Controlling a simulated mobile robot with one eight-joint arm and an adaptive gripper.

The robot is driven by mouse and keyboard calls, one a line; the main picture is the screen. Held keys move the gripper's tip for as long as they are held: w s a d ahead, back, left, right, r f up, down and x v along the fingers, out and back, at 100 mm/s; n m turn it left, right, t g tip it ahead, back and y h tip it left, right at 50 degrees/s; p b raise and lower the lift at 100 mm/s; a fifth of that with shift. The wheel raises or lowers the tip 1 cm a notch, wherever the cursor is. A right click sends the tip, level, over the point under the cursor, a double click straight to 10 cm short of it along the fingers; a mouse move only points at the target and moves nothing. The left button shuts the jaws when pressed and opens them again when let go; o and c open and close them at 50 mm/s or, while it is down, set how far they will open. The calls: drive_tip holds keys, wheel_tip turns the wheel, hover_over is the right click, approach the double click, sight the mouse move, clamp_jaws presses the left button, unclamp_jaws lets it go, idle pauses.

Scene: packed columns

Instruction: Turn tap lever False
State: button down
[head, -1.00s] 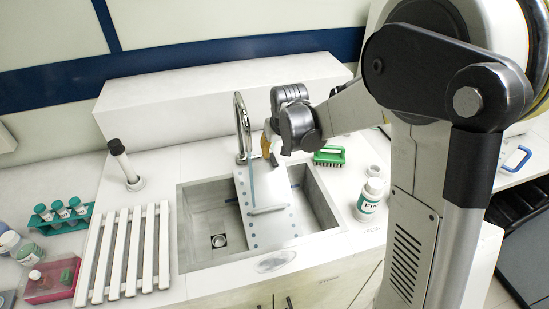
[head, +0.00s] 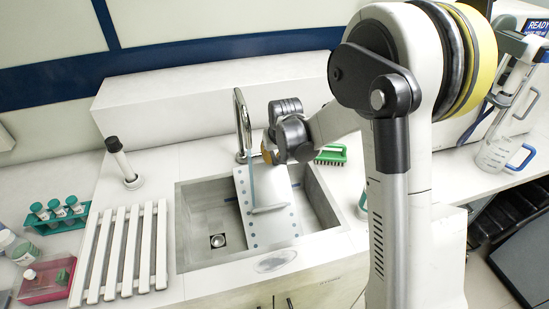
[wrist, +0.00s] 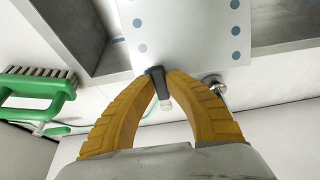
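The tap is a tall, curved chrome pipe (head: 240,120) behind the sink, and a thin bluish stream (head: 251,180) hangs below its spout. My gripper (head: 268,152) is just right of the tap, low over the back of the sink. In the wrist view, my gripper's yellow fingertips (wrist: 161,76) are drawn together, with a dark piece, seemingly the tap lever (wrist: 157,84), between them. A pale round end (wrist: 166,106) shows below it. A chrome fitting (wrist: 215,84) is partly hidden behind the right finger. The lever is hidden in the head view.
A white dotted board (head: 275,228) lies across the sink (head: 200,212). A green brush (head: 330,155) is close to my gripper's right and also shows in the wrist view (wrist: 45,88). A slatted rack (head: 120,250), a dark-topped post (head: 120,155) and a tube rack (head: 58,220) stand left.

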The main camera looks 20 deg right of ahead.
drive_tip(key=shift+d, duration=0.1)
drive_tip(key=shift+d+f+n+y, duration=0.1)
drive_tip(key=shift+d+n+y, duration=0.3)
drive_tip(key=shift+d+n, duration=0.5)
drive_tip(key=n, duration=0.1)
drive_tip(key=d+n+y, duration=0.1)
drive_tip(key=n, duration=0.1)
drive_tip(key=shift+w+d+b, duration=0.15)
drive_tip(key=shift+w+b, duration=0.15)
drive_tip(key=shift+b, duration=0.05)
drive_tip(key=n, duration=0.1)
drive_tip(key=w+d+n+g+y, duration=0.1)
drive_tip(key=n, duration=0.1)
drive_tip(key=d+n, duration=0.1)
drive_tip(key=shift+w+d+n+y, duration=0.2)
drive_tip(key=shift+w+n+y, duration=0.1)
drive_tip(key=shift+w, duration=0.1)
drive_tip(key=w+n, duration=0.1)
drive_tip(key=d+n+g, duration=0.1)
drive_tip(key=n, duration=0.1)
drive_tip(key=w+n+g+y, duration=0.1)
drive_tip(key=shift+w+d+n, duration=0.25)
drive_tip(key=shift+w+n, duration=0.05)
drive_tip(key=shift+w+d+n+g+p, duration=0.15)
drive_tip(key=shift+w+n+g, duration=0.25)
drive_tip(key=shift+w+n, duration=0.45)
drive_tip(key=shift+w+n+g+p, duration=0.2)
drive_tip(key=shift+w+n+g, duration=0.2)
drive_tip(key=shift+n, duration=0.75)
